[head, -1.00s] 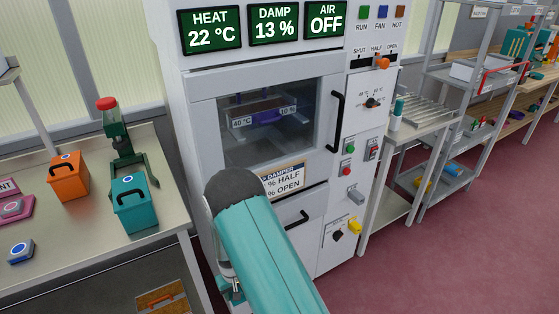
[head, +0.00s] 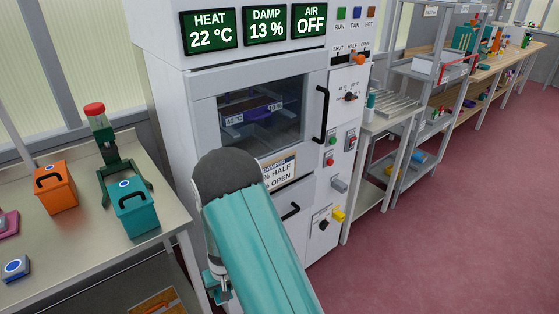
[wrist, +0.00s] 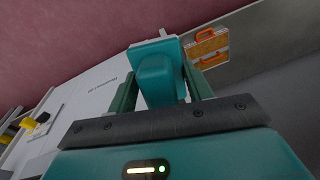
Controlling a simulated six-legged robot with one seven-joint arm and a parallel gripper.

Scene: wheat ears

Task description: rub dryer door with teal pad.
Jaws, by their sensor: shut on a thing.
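The dryer door (head: 206,122) is shut, with a dark window and a black upright handle at its right. The pad's flat plate lies beyond the fingertips. I cannot tell its gap to the dryer; a pale panel with small print shows left of it.
A table (head: 92,262) at left carries an orange box (head: 56,190), a teal box (head: 135,212) and a red-topped green device (head: 110,150). Racks (head: 405,130) stand right; the red floor (head: 440,240) there is open.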

